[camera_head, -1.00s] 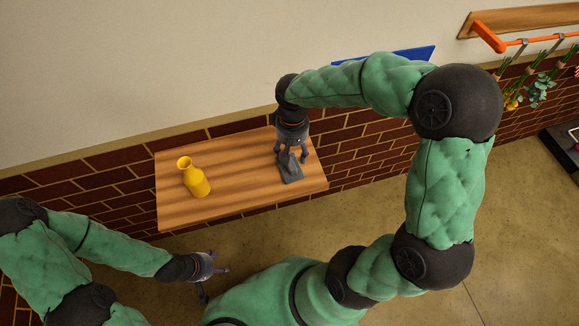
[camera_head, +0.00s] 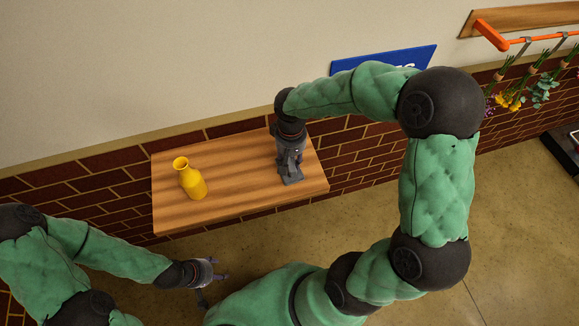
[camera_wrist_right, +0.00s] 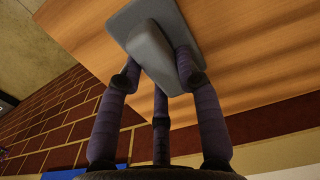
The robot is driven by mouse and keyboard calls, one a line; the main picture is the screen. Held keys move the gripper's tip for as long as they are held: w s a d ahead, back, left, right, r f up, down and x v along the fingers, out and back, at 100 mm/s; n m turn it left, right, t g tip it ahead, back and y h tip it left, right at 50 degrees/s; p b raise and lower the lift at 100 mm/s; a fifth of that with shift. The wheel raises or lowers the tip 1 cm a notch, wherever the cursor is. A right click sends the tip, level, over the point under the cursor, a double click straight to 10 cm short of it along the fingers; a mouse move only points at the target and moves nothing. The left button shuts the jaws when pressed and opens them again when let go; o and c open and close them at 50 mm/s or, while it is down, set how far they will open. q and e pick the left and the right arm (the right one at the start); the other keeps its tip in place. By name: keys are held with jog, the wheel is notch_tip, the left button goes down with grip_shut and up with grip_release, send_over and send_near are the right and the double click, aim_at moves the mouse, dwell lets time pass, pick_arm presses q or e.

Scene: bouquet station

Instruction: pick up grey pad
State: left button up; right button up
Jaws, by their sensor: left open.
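The grey pad (camera_head: 293,180) lies on the wooden shelf near its right end, with a raised block on its flat plate. In the right wrist view, the pad's grey block (camera_wrist_right: 150,44) stands between my fingers. My right gripper (camera_head: 290,164) points down over the pad; in the wrist view its fingers (camera_wrist_right: 157,66) are closed in against the sides of the block. The pad still appears to rest on the shelf. My left gripper (camera_head: 217,286) is open and empty, low in front of the shelf.
A yellow vase (camera_head: 190,178) stands upright on the left part of the wooden shelf (camera_head: 235,200). The shelf between vase and pad is clear. A blue sign (camera_head: 385,60) is on the wall behind my right arm. Flowers (camera_head: 515,98) hang from an orange rail at the upper right.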

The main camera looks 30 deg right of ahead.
aim_at(290, 161)
dwell(0.3)
jog(key=shift+r, duration=0.5)
jog(key=r, duration=0.1)
jog(key=r+p, duration=0.2)
jog(key=shift+s+a+r, duration=0.2)
jog(key=shift+s+a, duration=0.05)
jog(key=shift+a, duration=0.05)
jog(key=s+a+r+p, duration=0.2)
jog(key=s+a+r, duration=0.2)
jog(key=s+a+r+p, duration=0.2)
jog(key=s+a+r, duration=0.2)
jog(key=s+a, duration=0.1)
jog(key=shift+s+a+r+p, duration=0.15)
jog(key=shift+s+r+p, duration=0.1)
jog(key=shift+r+p, duration=0.1)
